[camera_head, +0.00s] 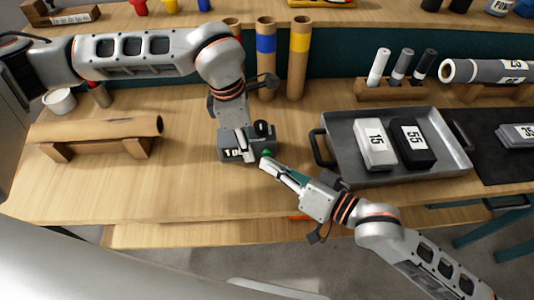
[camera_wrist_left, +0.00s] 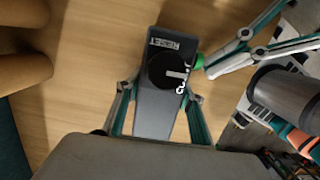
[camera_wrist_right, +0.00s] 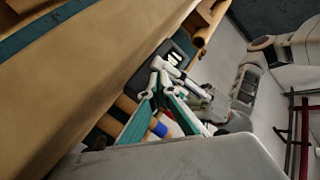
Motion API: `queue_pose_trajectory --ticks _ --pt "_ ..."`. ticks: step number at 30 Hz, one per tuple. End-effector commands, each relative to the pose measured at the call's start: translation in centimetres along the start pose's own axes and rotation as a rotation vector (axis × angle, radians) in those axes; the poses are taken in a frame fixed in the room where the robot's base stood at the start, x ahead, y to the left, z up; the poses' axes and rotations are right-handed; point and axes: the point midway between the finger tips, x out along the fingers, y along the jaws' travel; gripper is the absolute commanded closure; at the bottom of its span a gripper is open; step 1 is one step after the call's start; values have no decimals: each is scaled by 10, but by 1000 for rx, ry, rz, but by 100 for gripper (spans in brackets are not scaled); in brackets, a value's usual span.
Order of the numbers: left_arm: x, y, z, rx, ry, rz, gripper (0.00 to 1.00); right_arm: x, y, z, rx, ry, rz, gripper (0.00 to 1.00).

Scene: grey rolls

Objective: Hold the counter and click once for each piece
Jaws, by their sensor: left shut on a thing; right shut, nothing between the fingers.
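The counter (camera_head: 232,154) is a small dark grey box on the wooden table. It has a number display on its front and a green button (camera_head: 267,153) on its right end. My left gripper (camera_head: 248,146) is shut on the counter from above; in the left wrist view its fingers flank the counter body (camera_wrist_left: 157,112). My right gripper (camera_head: 265,163) is shut and empty, its tips right by the green button, which also shows in the left wrist view (camera_wrist_left: 198,61). I cannot tell whether the tips touch it. A light block marked 15 (camera_head: 375,142) and a black block marked 55 (camera_head: 413,143) lie in the grey tray (camera_head: 343,130).
A dark mat (camera_head: 485,160) with a grey block marked 35 (camera_head: 518,136) lies right of the tray. Upright cardboard tubes (camera_head: 299,65) stand behind the counter. A roll on a wooden stand (camera_head: 95,130) is at left. The front table middle is clear.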

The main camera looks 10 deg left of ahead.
Motion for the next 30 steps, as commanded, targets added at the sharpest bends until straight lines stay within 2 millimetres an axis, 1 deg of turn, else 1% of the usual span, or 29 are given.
queue_pose_trajectory --ticks 30 --pt "0 -1 0 1 0 -1 92 6 4 -5 -1 1 0 100"
